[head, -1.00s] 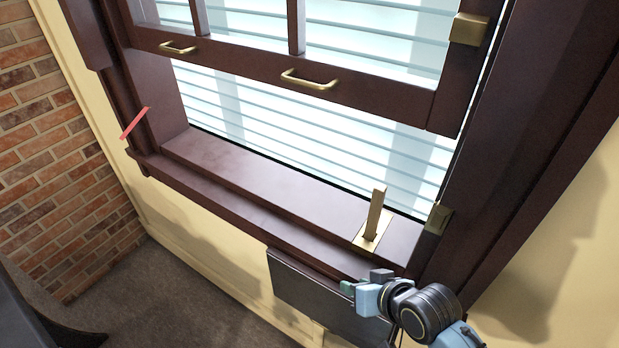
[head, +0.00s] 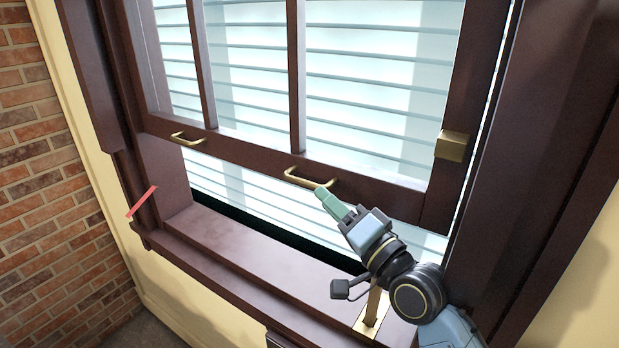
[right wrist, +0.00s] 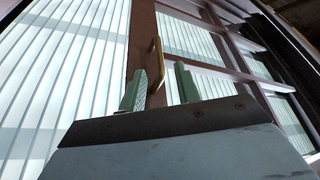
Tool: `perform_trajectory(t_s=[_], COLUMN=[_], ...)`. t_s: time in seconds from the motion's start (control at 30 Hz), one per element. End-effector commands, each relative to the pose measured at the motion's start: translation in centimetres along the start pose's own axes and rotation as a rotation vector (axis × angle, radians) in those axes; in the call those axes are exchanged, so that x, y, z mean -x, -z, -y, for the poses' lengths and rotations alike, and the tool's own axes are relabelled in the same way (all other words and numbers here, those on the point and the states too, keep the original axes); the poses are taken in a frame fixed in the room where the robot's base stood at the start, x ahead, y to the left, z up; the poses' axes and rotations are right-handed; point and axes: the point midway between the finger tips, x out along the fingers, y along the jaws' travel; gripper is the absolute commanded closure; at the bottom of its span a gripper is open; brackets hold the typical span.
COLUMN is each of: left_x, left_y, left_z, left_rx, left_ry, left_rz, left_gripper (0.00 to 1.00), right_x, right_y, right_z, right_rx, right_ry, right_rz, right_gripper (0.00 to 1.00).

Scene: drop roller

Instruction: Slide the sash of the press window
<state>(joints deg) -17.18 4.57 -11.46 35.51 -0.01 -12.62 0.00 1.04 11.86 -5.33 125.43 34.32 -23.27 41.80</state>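The window's dark brown sash (head: 385,192) is raised, with an open gap between its bottom rail and the sill (head: 225,238). Two brass handles sit on the rail: a left one (head: 187,139) and a right one (head: 312,182). My right gripper (head: 326,196) reaches up to the right handle, its green fingertips at the handle's lower right. In the right wrist view my gripper's two green fingers (right wrist: 161,86) are apart, with the brass handle (right wrist: 155,62) showing between and beyond their tips. Contact cannot be told. My left gripper is not in view.
A brass block (head: 452,146) sits at the sash's right side. An upright brass piece (head: 371,308) stands on the sill, partly behind my right arm. A red strip (head: 142,201) marks the left frame. A brick wall (head: 38,180) is at the left.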

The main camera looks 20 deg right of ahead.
Motion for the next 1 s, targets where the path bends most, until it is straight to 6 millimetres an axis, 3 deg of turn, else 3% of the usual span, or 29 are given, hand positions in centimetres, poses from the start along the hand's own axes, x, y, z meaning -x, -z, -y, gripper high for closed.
perform_trajectory(t_s=[0.1, 0.3, 0.73, 1.0], left_x=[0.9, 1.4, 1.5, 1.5], left_y=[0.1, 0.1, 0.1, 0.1], left_z=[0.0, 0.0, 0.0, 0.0], left_rx=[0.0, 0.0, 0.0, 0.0], left_ry=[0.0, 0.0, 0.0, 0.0], left_rz=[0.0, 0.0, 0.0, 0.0], left_gripper=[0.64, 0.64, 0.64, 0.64], right_x=[-2.6, -5.3, -6.2, -6.2], right_y=[0.1, 0.0, -0.1, -0.1], right_z=[0.2, 0.1, -0.1, -0.1], right_rx=[0.0, 0.001, 0.001, 0.002], right_ry=[0.002, -0.001, -0.001, -0.002], right_rz=[-0.001, 0.0, 0.0, 0.0], right_gripper=[0.68, 0.68, 0.68, 1.0])
